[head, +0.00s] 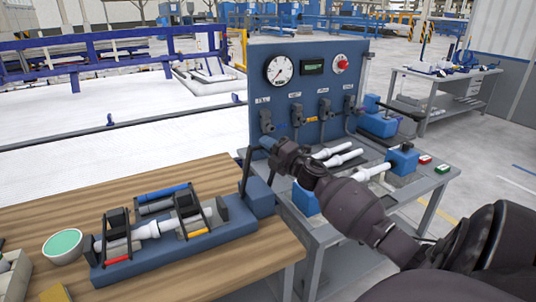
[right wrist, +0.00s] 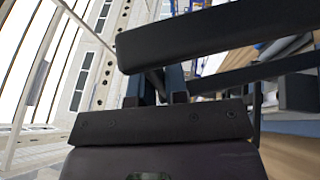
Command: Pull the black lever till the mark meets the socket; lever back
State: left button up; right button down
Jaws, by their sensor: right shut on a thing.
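The black lever (head: 246,170) stands nearly upright at the right end of the blue pipe bench (head: 165,257) on the wooden table. My right gripper (head: 268,146) is shut on the lever near its top. In the right wrist view dark bars cross close in front of the gripper (right wrist: 172,88), and I cannot clearly tell lever from clamp parts there. A white pipe piece (head: 118,247) and a second pipe piece (head: 184,222) lie in line in the black clamps. The mark and the gap at the socket are too small to judge. My left gripper is not in view.
A bowl with green contents (head: 63,246) stands left of the bench. Behind my right arm, a blue gauge panel (head: 312,85) rises over a grey table (head: 437,178) with white pipes (head: 345,157). The wooden table (head: 230,270) is clear in front of the bench.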

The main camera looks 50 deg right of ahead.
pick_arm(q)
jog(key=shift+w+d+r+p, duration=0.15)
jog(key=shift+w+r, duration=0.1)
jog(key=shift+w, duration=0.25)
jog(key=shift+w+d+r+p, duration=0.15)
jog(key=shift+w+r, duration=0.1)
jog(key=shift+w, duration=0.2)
pick_arm(e)
jog(key=w+d+r+g, duration=0.1)
jog(key=w+d, duration=0.3)
jog(key=w, duration=0.9)
jog(key=shift+r+m+h, duration=0.25)
jog(key=shift+m+h, duration=0.05)
jog(key=shift+d, duration=0.1)
jog(key=c, duration=1.2)
grip_release()
jog(key=shift+f, duration=0.1)
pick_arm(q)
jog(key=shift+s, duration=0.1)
pick_arm(e)
jog(key=shift+o, duration=0.2)
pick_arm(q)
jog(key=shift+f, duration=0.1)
pick_arm(e)
jog(key=s+f, duration=0.1)
jog(key=s, duration=0.9)
jog(key=shift+s+d, duration=0.3)
jog(key=shift+d, duration=0.15)
